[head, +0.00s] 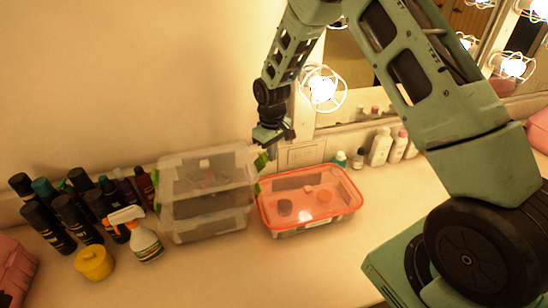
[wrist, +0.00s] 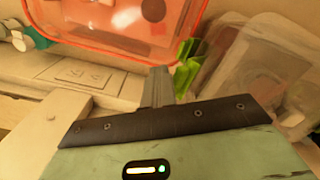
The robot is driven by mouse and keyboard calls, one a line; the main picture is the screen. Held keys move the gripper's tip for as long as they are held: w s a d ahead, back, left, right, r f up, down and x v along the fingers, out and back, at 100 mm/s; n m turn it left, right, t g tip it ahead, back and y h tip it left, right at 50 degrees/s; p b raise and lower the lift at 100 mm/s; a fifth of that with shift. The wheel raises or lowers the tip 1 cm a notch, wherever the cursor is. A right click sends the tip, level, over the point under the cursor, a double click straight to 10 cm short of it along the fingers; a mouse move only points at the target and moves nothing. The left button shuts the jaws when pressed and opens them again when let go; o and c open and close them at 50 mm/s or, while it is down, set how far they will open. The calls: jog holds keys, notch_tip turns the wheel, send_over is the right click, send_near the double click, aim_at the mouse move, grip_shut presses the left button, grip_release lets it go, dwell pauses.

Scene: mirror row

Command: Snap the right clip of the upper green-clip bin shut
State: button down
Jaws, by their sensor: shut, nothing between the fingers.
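Two clear bins with green clips stand stacked against the back wall. The upper green-clip bin (head: 205,165) rests on the lower bin (head: 208,222). Its right clip (head: 261,162) is a bright green tab that appears to stick out from the bin's right side. It also shows in the wrist view (wrist: 187,64), just right of my fingertips. My gripper (head: 274,136) is shut and empty, above and slightly right of this clip. In the wrist view my fingers (wrist: 158,84) are together near the clip; I cannot tell whether they touch it.
A clear box with a red-orange lid (head: 310,196) stands close to the right of the stack. Dark bottles (head: 70,215), a spray bottle (head: 143,240) and a yellow jar (head: 94,262) stand left. A wall outlet (head: 302,155) is behind. The front counter is clear.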

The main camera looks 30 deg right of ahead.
jog(key=shift+w+a+r, duration=0.15)
jog(key=shift+a, duration=0.55)
jog(key=shift+w+a+r, duration=0.1)
jog(key=shift+a+r, duration=0.1)
jog(key=shift+a, duration=0.5)
jog(key=shift+w+a+r, duration=0.15)
jog(key=shift+a, duration=0.55)
jog(key=shift+r, duration=0.1)
jog(key=shift+s+d+r+p, duration=0.1)
jog(key=shift+d+r+p, duration=0.05)
jog(key=shift+r+p, duration=0.7)
jog(key=shift+w+d+r+p, duration=0.15)
jog(key=shift+r+p, duration=0.35)
jog(key=shift+r, duration=0.55)
jog(key=shift+s+d+r+p, duration=0.2)
jog(key=shift+r+p, duration=0.5)
jog(key=shift+r, duration=0.25)
jog(key=shift+a, duration=0.1)
jog(key=s+a+r+n+y+b, duration=0.1)
jog(key=s+a+r+b, duration=0.25)
jog(key=s+a, duration=0.45)
jog(key=s+a+r+n+b, duration=0.15)
jog(key=s+a+b, duration=0.3)
jog(key=s, duration=0.45)
jog(key=s+a+n+b, duration=0.1)
jog(key=s+b, duration=0.3)
jog(key=s, duration=1.4)
jog(key=shift+f, duration=0.35)
